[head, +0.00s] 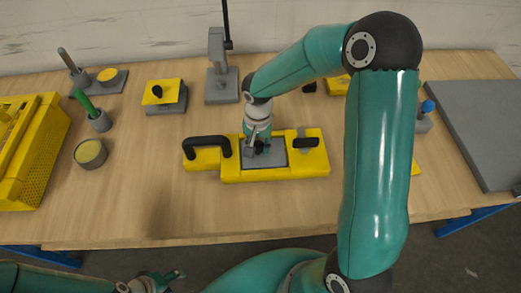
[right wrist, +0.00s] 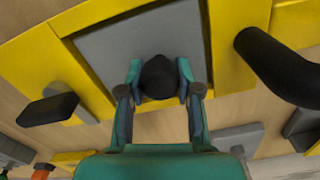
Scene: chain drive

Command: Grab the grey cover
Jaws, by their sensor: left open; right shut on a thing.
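The grey cover (head: 273,157) is a flat grey plate lying in the yellow housing (head: 230,174) in the middle of the table. It also shows in the right wrist view (right wrist: 130,42), with a round black knob (right wrist: 158,77) at its edge nearest the gripper. My right gripper (head: 258,148) is above the cover; in the right wrist view its fingers (right wrist: 160,85) are shut on the black knob from both sides. The cover looks level with the housing; I cannot tell any lift. My left gripper (head: 165,277) is open and empty at the bottom of the head view, off the table's front edge.
The housing carries a black arched handle (head: 207,140) and a black clamp handle (head: 306,143). A yellow crate (head: 35,150) stands at the left, near a grey cup (head: 90,153). A grey stand (head: 220,75) is behind. A grey panel (head: 475,120) lies right. The front left table is clear.

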